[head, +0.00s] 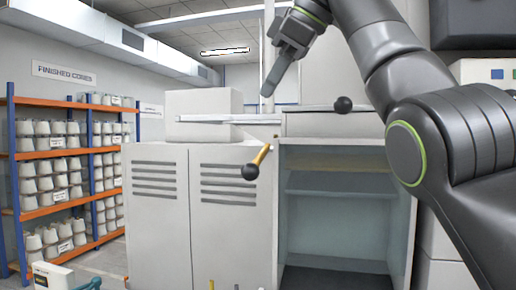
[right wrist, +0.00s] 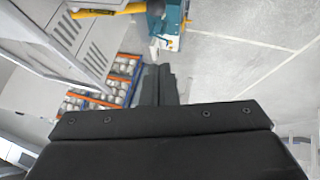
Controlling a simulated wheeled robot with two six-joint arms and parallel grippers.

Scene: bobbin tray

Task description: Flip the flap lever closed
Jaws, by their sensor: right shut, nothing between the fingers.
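A lever with a yellow-orange shaft and a black ball (head: 250,172) sits at the upper right edge of the grey cabinet, tilted with its ball down and to the left. A second black ball knob (head: 343,105) shows on the light panel to the right, above the open compartment. My right gripper (head: 267,92) is shut and empty, pointing down above the lever and apart from it in the head view. Its dark fingers also show in the right wrist view (right wrist: 160,85). A yellow bar (right wrist: 105,13) crosses the top left there; I cannot tell whether it is the lever. My left gripper is not in view.
The grey cabinet (head: 158,225) has vented doors, with an open shelf compartment (head: 335,225) at its right. A pale box (head: 204,103) stands on top. Orange-and-blue racks (head: 70,155) of cones stand at left. A teal machine (right wrist: 170,25) shows over open floor in the right wrist view.

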